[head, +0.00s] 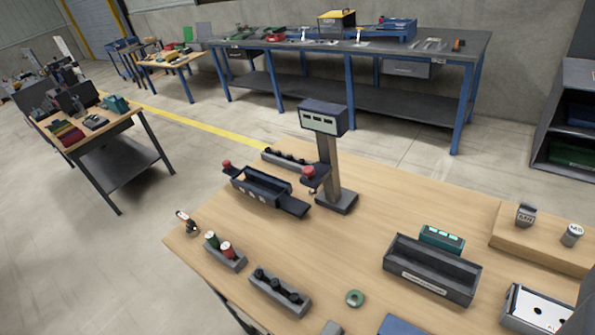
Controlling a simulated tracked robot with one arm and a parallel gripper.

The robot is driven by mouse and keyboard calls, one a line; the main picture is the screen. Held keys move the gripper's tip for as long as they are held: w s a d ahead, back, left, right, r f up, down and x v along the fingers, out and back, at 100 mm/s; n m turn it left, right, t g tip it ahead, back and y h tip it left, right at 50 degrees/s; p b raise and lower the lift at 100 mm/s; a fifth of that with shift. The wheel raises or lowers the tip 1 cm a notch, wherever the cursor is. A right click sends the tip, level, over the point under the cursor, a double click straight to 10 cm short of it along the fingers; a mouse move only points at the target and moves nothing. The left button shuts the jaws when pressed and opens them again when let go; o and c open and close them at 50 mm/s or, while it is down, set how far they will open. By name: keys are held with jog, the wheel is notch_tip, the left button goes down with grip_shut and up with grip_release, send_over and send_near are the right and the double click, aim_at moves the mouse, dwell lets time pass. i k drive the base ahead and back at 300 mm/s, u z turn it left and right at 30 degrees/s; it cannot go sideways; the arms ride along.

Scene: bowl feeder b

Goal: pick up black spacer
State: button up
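I cannot tell for sure which thing is the black spacer. Small black round pieces (260,273) stand in a row in a grey holder (268,290) near the front left of the wooden table. A similar row of black pieces (302,160) is in another holder at the table's back edge. My gripper does not show clearly in the head view. A dark shape is cut off at the lower right edge, and I cannot tell what it is.
The table's middle is clear.

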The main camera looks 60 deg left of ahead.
aim_at(275, 284)
jog(key=u, duration=2.2)
jog(key=k, duration=0.75)
jog(key=z, duration=0.7)
jog(key=i, duration=1)
jog(key=u, duration=0.05)
